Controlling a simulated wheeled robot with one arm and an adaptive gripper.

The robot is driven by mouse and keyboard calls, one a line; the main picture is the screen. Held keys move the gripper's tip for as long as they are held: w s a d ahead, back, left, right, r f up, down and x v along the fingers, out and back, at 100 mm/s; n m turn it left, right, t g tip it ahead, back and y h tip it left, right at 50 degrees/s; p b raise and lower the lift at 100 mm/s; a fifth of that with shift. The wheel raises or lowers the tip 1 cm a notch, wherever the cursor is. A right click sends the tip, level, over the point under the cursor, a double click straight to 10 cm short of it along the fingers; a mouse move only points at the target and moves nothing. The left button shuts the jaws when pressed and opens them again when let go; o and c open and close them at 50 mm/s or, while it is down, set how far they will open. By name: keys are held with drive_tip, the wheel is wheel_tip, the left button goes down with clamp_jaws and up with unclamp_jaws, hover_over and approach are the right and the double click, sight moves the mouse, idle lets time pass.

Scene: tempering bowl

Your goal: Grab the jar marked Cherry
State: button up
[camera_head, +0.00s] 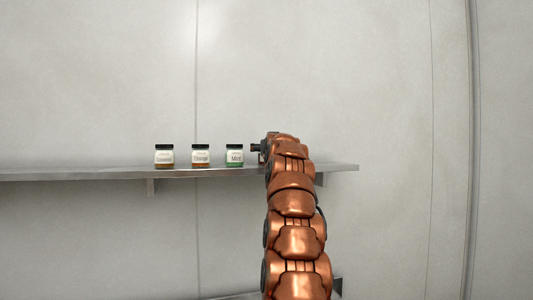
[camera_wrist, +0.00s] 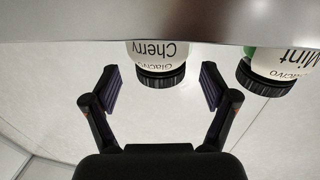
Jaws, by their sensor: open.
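The jar marked Cherry (camera_wrist: 160,55) shows in the wrist view, which is upside down, with a black lid and a white label. Its lower part is cut off by the shelf edge. My gripper (camera_wrist: 160,87) is open, with one finger on each side of the jar's lid in the picture and gaps on both sides. I cannot tell how far the jar lies beyond the fingertips. Nothing is held. In the head view my copper arm hides the Cherry jar and most of the gripper.
A jar marked Mint (camera_head: 234,156) stands close beside the Cherry jar; it also shows in the wrist view (camera_wrist: 275,68). An Orange jar (camera_head: 201,156) and an amber jar (camera_head: 164,156) stand farther left on the grey wall shelf (camera_head: 100,174). The shelf's left part is bare.

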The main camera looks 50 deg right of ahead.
drive_tip(key=shift+p+x, duration=0.5)
drive_tip(key=shift+x, duration=0.4)
drive_tip(key=shift+w+d+p, duration=0.3)
drive_tip(key=shift+w+p, duration=0.1)
drive_tip(key=shift+w+d, duration=0.1)
drive_tip(key=shift+w, duration=0.1)
drive_tip(key=shift+f, duration=0.1)
drive_tip(key=c, duration=1.5)
